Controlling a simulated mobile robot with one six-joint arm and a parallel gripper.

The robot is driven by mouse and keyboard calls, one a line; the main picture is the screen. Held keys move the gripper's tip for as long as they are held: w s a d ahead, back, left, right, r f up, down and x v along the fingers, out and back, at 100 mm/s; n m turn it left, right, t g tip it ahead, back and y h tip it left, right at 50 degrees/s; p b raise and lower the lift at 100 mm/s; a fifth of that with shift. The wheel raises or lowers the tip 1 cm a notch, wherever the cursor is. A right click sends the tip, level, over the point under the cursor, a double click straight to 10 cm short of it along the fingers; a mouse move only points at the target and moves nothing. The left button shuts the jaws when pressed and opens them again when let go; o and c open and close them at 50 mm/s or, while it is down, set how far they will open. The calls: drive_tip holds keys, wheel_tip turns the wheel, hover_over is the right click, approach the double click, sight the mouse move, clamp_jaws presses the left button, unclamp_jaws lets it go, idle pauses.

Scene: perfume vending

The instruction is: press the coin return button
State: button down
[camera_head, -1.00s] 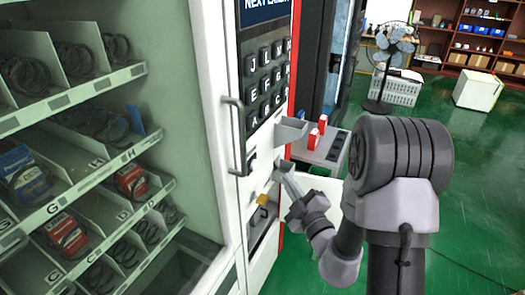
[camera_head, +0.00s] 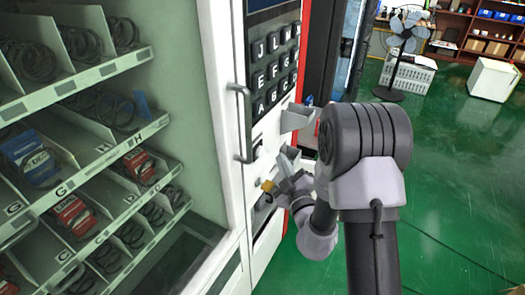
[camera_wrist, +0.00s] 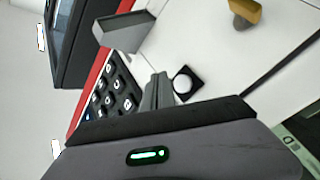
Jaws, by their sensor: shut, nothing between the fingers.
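A round white button (camera_wrist: 183,82) in a black square frame, seemingly the coin return button, is on the white front panel in the wrist view. It also shows in the head view (camera_head: 257,150), below the black keypad. My gripper (camera_wrist: 160,82) is shut and empty. Its fingertips appear just left of the button in the wrist view; whether they touch the panel cannot be told. In the head view my gripper (camera_head: 287,160) is right of the button, with a visible gap.
The keypad (camera_head: 274,73) is above the button. A grey tray (camera_wrist: 125,30) juts from the panel, as does a yellow knob (camera_wrist: 244,12). A vertical handle (camera_head: 242,125) stands out left of the button. Green floor (camera_head: 455,190) is open at right.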

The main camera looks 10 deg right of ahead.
sight(261, 152)
drive_tip(key=shift+w+a+p, duration=0.8)
drive_tip(key=shift+w+a, duration=0.05)
drive_tip(key=shift+a, duration=0.3)
drive_tip(key=shift+a+r, duration=0.1)
drive_tip(key=shift+a, duration=0.05)
idle(1.1)
drive_tip(key=shift+w+a+p, duration=0.2)
drive_tip(key=shift+w+p, duration=0.05)
drive_tip(key=shift+p, duration=0.25)
drive_tip(key=shift+w+a+p, duration=0.25)
drive_tip(key=shift+a+p, duration=0.1)
idle(0.5)
drive_tip(key=shift+s+d, duration=0.5)
drive_tip(key=shift+d, duration=0.15)
